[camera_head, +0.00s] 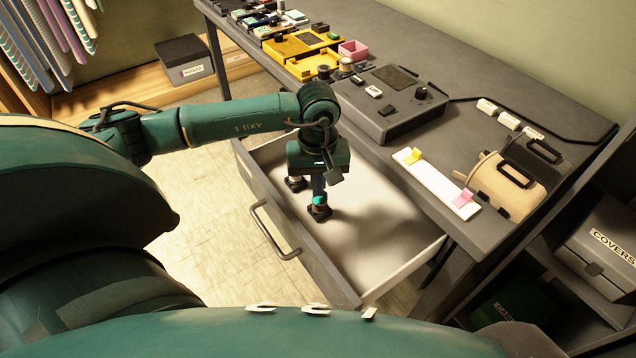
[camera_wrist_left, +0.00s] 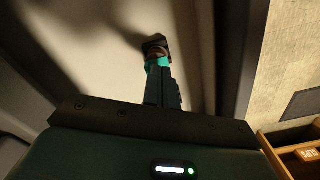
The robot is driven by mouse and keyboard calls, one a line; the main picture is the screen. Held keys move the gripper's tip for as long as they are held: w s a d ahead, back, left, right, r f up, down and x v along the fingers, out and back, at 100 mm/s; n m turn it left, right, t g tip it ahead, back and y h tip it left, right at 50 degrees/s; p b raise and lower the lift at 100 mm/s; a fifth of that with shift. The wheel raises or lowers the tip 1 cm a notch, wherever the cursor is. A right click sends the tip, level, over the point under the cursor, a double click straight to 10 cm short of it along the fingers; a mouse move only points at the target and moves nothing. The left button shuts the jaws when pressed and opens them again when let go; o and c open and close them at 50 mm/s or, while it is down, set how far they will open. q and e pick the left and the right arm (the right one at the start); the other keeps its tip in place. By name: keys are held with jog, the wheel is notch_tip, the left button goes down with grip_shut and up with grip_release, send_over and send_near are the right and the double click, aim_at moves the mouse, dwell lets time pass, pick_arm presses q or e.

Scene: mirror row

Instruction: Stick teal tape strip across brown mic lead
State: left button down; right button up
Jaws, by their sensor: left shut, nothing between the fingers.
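My left gripper (camera_head: 318,194) points down into the open drawer (camera_head: 385,225), its fingers shut. A small teal patch shows at the fingertips, also in the left wrist view (camera_wrist_left: 157,62). I cannot tell whether it is a tape strip or part of something else. A small dark piece with a brownish top (camera_wrist_left: 154,43) lies right by the tips; I cannot tell whether they touch it. A white strip (camera_head: 435,182) on the desk carries a yellow tab (camera_head: 412,155) and a pink tab (camera_head: 462,198). I cannot make out a brown mic lead. My right gripper is not in view.
The drawer's front has a bar handle (camera_head: 270,232). Another small dark piece (camera_head: 296,184) is in the drawer. On the desk are a grey console (camera_head: 390,100), a tan case (camera_head: 505,188), a black cable (camera_head: 560,135), white labels and a yellow unit (camera_head: 295,47). Most of the drawer floor is clear.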

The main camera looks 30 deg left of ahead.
pick_arm(q)
jog(key=shift+f+b, duration=0.8)
jog(key=shift+f, duration=0.05)
dwell(0.6)
dwell(0.8)
jog(key=shift+r+p, duration=2.05)
jog(key=shift+r, duration=1.5)
